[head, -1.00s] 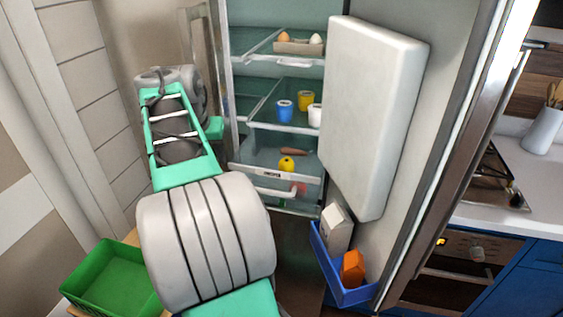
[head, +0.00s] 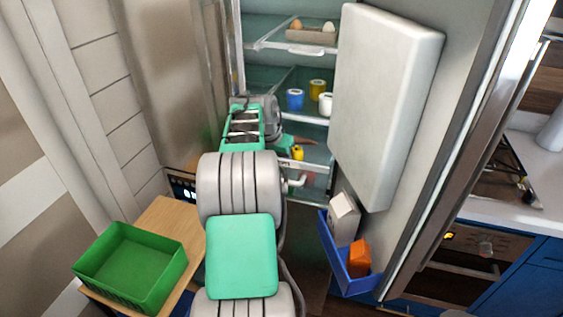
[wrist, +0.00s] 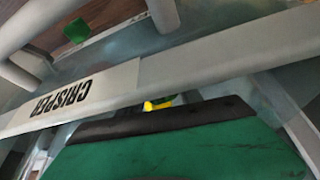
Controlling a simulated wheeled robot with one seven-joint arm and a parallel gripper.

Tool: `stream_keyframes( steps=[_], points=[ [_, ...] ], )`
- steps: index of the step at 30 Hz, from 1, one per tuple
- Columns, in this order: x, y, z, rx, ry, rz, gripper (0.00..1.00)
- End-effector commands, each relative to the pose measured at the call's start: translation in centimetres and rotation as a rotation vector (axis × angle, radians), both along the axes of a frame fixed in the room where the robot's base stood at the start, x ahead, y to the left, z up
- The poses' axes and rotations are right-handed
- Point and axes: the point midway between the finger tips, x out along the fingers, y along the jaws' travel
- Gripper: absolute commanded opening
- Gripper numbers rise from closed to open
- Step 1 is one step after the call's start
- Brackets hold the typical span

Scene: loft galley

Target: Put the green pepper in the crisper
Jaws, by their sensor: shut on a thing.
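The crisper is the clear drawer low in the open fridge. Its pale front rim (wrist: 215,68) carries the CRISPER label, upside down in the wrist view, and its white handle shows partly in the head view (head: 296,182). My gripper (head: 284,138) is at the crisper, partly hidden by my arm. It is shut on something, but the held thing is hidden. I cannot make out the green pepper for certain.
The green basket (head: 90,272) on a wooden table at the left looks empty. The fridge door (head: 385,120) stands open at the right, with a blue bin (head: 333,262) holding a carton and an orange item. Cups (head: 295,100) and eggs sit on the shelves above.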

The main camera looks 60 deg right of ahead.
Motion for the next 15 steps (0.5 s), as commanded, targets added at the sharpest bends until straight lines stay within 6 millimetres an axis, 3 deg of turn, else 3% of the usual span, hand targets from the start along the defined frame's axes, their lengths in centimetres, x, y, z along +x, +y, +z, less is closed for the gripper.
stream_keyframes(
  steps=[11, 12, 15],
  points=[
    [0.03, 0.01, -1.28, -0.001, -0.001, 0.000, 0.01],
    [0.03, 0.01, -1.29, -0.001, -0.001, 0.000, 0.43],
    [0.03, 0.01, -1.19, -0.001, -0.001, 0.001, 0.51]
  ],
)
